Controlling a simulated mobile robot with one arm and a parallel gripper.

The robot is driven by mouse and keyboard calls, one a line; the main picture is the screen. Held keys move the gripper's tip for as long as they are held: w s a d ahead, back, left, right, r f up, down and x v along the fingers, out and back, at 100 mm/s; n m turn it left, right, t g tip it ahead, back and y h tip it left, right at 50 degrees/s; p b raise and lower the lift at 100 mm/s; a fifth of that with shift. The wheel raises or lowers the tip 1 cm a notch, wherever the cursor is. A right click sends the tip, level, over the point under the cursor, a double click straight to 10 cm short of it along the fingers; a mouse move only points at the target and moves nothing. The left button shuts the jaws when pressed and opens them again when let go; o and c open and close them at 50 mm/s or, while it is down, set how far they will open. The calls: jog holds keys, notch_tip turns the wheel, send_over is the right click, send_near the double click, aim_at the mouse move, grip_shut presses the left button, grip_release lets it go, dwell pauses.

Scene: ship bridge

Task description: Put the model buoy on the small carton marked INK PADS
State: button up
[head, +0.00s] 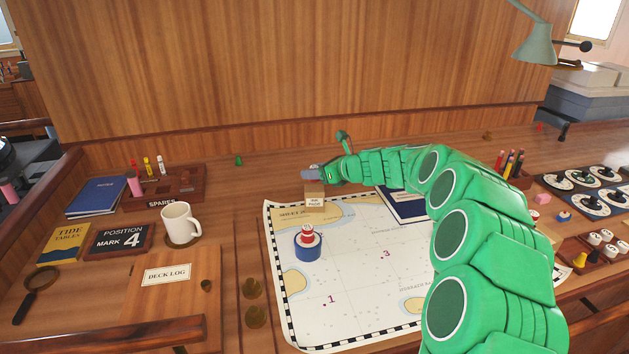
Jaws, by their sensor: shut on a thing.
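My gripper (311,172) is at the far end of my green arm, close above the small carton (314,203) marked INK PADS, at the back edge of the chart. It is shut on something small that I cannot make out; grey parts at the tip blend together. Whether that thing touches the carton top is unclear. A round piece with a blue base, white band and red top (307,246) stands upright on the chart, in front of the carton and apart from my gripper. I cannot tell whether this is the model buoy.
The chart (350,290) lies flat, with a dark blue book (402,203) partly behind my arm. A mug (180,223), deck log (168,275) and SPARES tray (190,187) are left. Dials (590,190) and pens (510,163) are right. A wooden panel rises behind.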

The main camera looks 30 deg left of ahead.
jog(key=shift+f, duration=1.5)
jog(key=shift+f, duration=0.1)
jog(key=o, duration=1)
jog(key=v, duration=1.2)
jog(key=shift+w, duration=0.1)
